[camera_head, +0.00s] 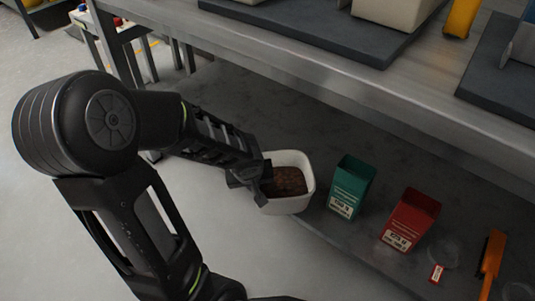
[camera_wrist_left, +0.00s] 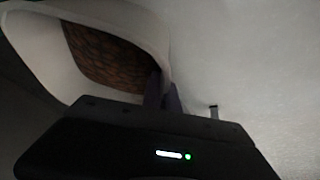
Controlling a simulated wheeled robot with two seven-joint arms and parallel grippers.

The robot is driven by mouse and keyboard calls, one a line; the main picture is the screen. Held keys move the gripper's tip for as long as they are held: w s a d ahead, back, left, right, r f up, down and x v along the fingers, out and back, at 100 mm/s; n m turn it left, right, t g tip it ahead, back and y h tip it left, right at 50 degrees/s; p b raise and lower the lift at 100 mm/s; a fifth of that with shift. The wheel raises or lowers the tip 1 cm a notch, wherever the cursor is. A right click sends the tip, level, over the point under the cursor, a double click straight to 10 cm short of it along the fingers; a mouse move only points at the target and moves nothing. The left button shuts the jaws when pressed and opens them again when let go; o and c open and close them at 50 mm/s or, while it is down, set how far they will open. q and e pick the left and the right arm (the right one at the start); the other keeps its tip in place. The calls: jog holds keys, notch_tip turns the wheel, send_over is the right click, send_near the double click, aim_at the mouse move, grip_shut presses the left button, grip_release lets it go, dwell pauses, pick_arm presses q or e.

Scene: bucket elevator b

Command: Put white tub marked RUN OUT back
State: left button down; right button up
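A white tub (camera_head: 293,206) with brown granular contents is at the left end of the lower shelf's front edge, roughly upright. My left gripper (camera_head: 264,182) reaches it from the left, with its fingers at the tub's near-left wall. In the left wrist view the tub (camera_wrist_left: 150,35) fills the upper left, and the fingers (camera_wrist_left: 162,92) close on its wall, one on each side. I cannot tell whether the tub rests on the shelf or hangs just above it. No marking on it is readable. My right gripper is not in view.
A green bin (camera_head: 351,188) and a red bin (camera_head: 410,221) stand right of the tub on the lower shelf (camera_head: 320,130). Further right are a small red tag (camera_head: 437,273), clear round items and an orange-handled tool (camera_head: 492,262). The metal tabletop (camera_head: 330,75) overhangs the shelf.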

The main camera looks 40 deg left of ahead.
pick_arm(q)
jog(key=w+a+p, duration=0.2)
jog(key=w+a, duration=0.7)
jog(key=w, duration=0.4)
notch_tip(320, 180, down, 4)
jog(key=shift+s+r+b, duration=0.1)
jog(key=shift+r+b, duration=0.05)
jog(key=shift+b, duration=0.85)
jog(key=shift+r, duration=0.1)
